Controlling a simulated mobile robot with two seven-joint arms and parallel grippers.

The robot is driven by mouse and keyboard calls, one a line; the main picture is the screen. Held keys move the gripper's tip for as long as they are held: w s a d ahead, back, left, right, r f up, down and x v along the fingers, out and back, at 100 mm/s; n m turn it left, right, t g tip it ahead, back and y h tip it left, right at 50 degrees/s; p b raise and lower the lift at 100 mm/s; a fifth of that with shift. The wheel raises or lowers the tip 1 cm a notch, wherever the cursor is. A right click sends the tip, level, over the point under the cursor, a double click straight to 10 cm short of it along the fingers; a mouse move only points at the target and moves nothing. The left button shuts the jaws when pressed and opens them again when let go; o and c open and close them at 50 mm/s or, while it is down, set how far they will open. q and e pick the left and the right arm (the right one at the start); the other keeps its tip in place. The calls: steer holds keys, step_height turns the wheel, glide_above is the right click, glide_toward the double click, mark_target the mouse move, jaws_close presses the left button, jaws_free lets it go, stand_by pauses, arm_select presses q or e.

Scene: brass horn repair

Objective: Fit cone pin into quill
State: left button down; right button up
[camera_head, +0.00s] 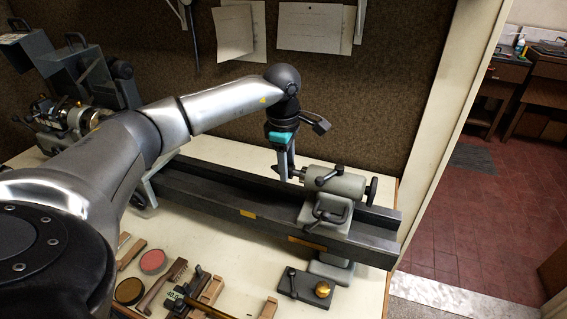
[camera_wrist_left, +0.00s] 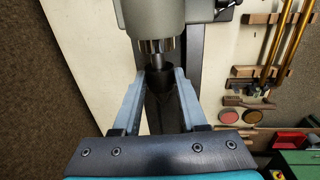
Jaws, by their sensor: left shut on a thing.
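The tailstock (camera_head: 340,186) stands on the dark lathe bed at the right. Its quill (camera_wrist_left: 159,46) shows in the left wrist view as a bright ribbed collar below the grey housing. My left gripper (camera_head: 285,172) reaches down just left of the tailstock and is shut on the cone pin. The dark cone pin (camera_wrist_left: 159,79) sits between the two fingertips, in line with the quill. Its far end meets or overlaps the quill mouth; I cannot tell how deep. In the head view the fingers hide most of the pin, and a dark tip shows to their left. My right gripper is out of view.
The lathe bed (camera_head: 225,192) runs across the bench, with the headstock (camera_head: 75,118) at far left. A dark block with a brass knob (camera_head: 322,289) lies in front of the tailstock. Brushes, wooden pieces and round tins (camera_head: 153,261) lie at the front left.

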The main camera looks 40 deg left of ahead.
arm_select(q)
steer(key=shift+w+d, duration=0.3)
steer(key=shift+d, duration=0.55)
steer(key=shift+c, duration=1.8)
jaws_free()
step_height(320, 180, up, 15)
steer(key=s, duration=0.2)
steer(key=shift+d, duration=0.35)
